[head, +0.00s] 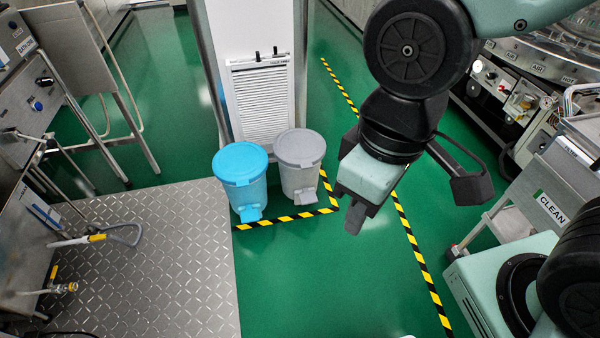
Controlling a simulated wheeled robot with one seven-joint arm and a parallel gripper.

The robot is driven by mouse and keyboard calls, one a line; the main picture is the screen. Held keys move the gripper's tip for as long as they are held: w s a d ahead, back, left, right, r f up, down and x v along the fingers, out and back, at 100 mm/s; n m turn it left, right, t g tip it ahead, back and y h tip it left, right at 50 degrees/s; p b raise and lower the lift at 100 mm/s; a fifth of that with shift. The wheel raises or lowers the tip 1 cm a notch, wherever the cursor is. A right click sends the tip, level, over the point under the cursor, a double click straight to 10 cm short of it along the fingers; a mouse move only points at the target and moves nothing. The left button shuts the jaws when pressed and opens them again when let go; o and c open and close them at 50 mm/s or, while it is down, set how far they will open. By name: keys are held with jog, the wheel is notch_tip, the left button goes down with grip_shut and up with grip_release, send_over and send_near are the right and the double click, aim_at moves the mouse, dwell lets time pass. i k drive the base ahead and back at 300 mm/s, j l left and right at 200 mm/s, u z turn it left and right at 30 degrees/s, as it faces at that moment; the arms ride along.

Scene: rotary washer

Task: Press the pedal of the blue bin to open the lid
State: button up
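The blue bin (243,190) stands on the green floor left of centre in the head view. Its round blue lid (240,163) is closed. Its blue pedal (250,213) sticks out at the bottom front and looks unpressed. My gripper (355,217) hangs in the air to the right of the bins, pointing down, apart from the blue bin and its pedal. I see only a small grey tip below its pale teal body. The gap between the fingers does not show, and nothing is visibly held.
A grey bin (300,172) with a grey pedal (305,197) stands close to the right of the blue bin. A white cabinet (262,60) is behind both. A metal platform (150,265) lies to the left. Green floor in front is clear, marked with yellow-black tape (285,218).

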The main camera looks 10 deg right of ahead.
aim_at(249, 215)
jog(key=k+j, duration=0.1)
jog(key=j, duration=0.35)
jog(key=k+j, duration=0.15)
jog(key=j, duration=0.25)
jog(key=k+j, duration=0.1)
jog(key=j, duration=0.35)
jog(key=i+l, duration=0.25)
jog(key=i, duration=0.2)
jog(key=i+l, duration=0.2)
jog(key=i, duration=0.25)
jog(key=i+l, duration=0.25)
jog(key=i, duration=0.2)
jog(key=i+l, duration=0.25)
jog(key=i, duration=0.2)
jog(key=j+u, duration=0.05)
